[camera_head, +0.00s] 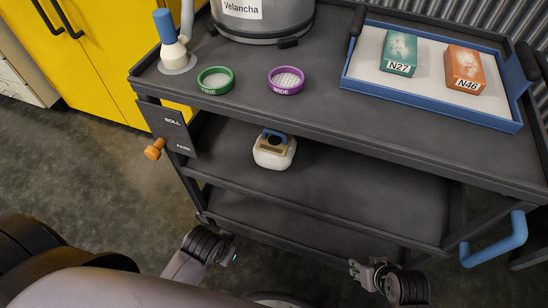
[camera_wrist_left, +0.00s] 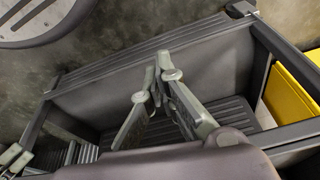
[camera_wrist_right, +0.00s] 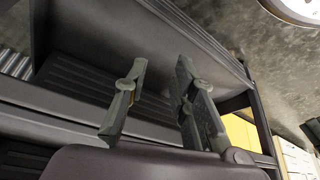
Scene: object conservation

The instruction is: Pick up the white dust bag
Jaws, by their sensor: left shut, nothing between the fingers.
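The white dust bag (camera_head: 272,157) appears to be the small rounded white item with a brown collar and blue top on the cart's middle shelf, near its front edge. My left gripper (camera_wrist_left: 157,84) is shut and empty in the left wrist view, its fingertips together by the cart's lower shelf. In the head view, my left wrist is low in front of the cart, and the bag is apart from it. My right gripper (camera_wrist_right: 160,66) is open and empty in the right wrist view. In the head view it is below and right of the bag. Neither wrist view shows the bag.
The dark cart's top (camera_head: 320,110) holds a grey canister (camera_head: 262,28), a green ring (camera_head: 215,80), a purple ring (camera_head: 286,80) and a blue-rimmed tray (camera_head: 430,112) with two boxes. An orange knob (camera_head: 154,149) and blue handle (camera_head: 494,240) stick out. The middle shelf beside the bag is clear.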

